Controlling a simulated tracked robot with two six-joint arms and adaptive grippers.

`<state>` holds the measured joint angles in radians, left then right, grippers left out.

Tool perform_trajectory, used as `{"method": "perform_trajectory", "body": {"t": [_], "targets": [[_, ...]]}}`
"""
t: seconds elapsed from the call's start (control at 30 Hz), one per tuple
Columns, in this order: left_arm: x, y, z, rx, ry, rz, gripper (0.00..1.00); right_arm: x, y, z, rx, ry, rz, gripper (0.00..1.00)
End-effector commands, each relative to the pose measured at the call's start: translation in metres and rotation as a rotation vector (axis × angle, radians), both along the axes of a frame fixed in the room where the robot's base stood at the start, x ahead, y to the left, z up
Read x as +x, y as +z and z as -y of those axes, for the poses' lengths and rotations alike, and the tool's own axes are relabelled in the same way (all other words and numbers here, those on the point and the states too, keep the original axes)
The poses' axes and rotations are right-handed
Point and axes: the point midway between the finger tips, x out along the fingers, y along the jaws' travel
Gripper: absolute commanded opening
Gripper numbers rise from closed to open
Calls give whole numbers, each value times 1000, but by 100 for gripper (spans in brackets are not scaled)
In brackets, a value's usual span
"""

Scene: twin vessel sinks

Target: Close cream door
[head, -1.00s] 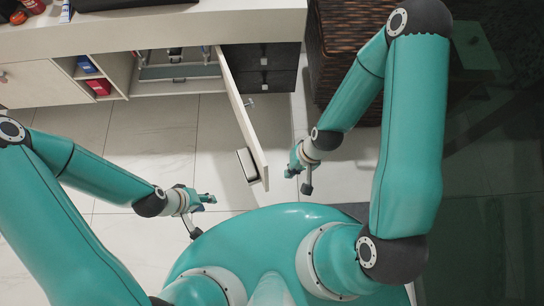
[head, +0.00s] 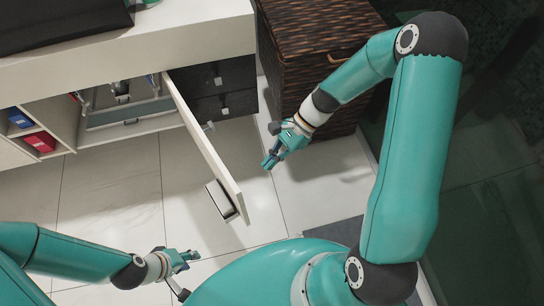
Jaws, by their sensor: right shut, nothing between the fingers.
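The cream door (head: 203,143) stands wide open, seen nearly edge-on. It swings out from the front of the white sink cabinet toward me. My left gripper (head: 188,268) is open and empty, low in the view, left of and below the door's free end.
The cabinet's open bay (head: 128,105) shows pipes. Dark drawers (head: 215,88) lie right of the hinge side. A brown wicker hamper (head: 305,60) stands behind my right gripper. Open shelves hold a red box (head: 40,141) and a blue box (head: 20,118). Tiled floor around the door is clear.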

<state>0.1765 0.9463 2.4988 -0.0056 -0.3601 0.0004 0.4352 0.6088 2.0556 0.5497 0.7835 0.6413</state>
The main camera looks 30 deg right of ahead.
Motion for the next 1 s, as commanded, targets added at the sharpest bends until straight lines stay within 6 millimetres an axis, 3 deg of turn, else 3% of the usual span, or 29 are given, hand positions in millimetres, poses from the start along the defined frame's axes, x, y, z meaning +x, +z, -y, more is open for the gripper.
{"method": "perform_trajectory", "body": {"t": [0.27,0.53,0.9,0.93,1.0], "targets": [[0,-16,0,0,0,0,35,-4,-44,-42,0,5,-4,0],[0,-19,0,0,0,0,35,-5,-41,-75,-1,4,-1,0],[0,-19,0,0,0,0,35,-5,-40,-80,-2,3,0,0],[0,-19,-1,0,5,0,35,-5,-40,-91,-1,11,-1,0],[0,-19,0,0,-1,0,35,-4,-40,-85,-2,5,1,0]]}}
